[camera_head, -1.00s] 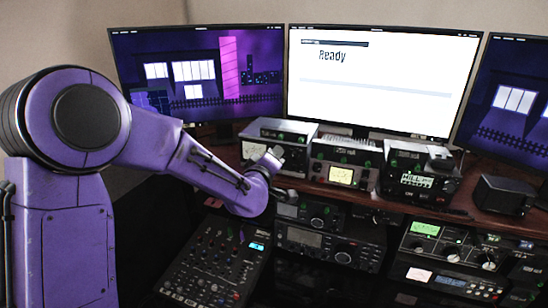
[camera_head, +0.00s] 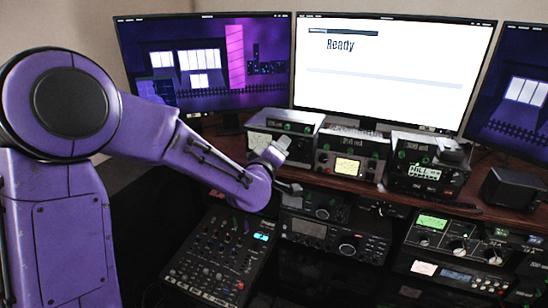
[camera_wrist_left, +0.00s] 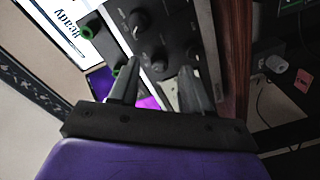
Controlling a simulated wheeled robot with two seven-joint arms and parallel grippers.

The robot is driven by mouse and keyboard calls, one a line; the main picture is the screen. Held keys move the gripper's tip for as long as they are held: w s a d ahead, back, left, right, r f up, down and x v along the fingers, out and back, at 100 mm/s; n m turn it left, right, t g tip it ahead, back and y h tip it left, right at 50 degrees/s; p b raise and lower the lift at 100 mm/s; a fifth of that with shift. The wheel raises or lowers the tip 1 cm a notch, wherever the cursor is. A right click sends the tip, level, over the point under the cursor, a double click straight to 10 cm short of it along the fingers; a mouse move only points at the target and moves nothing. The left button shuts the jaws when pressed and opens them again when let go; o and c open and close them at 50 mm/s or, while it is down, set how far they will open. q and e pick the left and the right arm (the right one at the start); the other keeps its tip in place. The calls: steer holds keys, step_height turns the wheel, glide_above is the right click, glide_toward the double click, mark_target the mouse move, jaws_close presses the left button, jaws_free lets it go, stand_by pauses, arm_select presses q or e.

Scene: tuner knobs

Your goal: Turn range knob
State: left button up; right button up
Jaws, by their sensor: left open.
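My left gripper (camera_head: 281,170) is open and in front of the left grey desktop unit (camera_head: 283,118). In the left wrist view its two dark fingers (camera_wrist_left: 157,82) are spread apart with nothing seen held between them. A dark panel with black knobs lies beyond the fingertips there. One large knob (camera_wrist_left: 139,22) is above the fingers, and a smaller knob (camera_wrist_left: 158,66) shows between the tips. I cannot tell which knob is the range knob or whether a finger touches one. My forearm and gripper hide part of the left unit's front. My right gripper is not in view.
Monitors, one reading Ready (camera_head: 395,70), stand behind. A mixer (camera_head: 215,260) and radios (camera_head: 334,233) lie below the desk edge.

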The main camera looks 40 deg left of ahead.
arm_select(q)
steer(key=p+v, duration=0.4)
steer(key=v, duration=0.4)
steer(key=shift+s, duration=0.4)
steer(key=shift+d, duration=0.1)
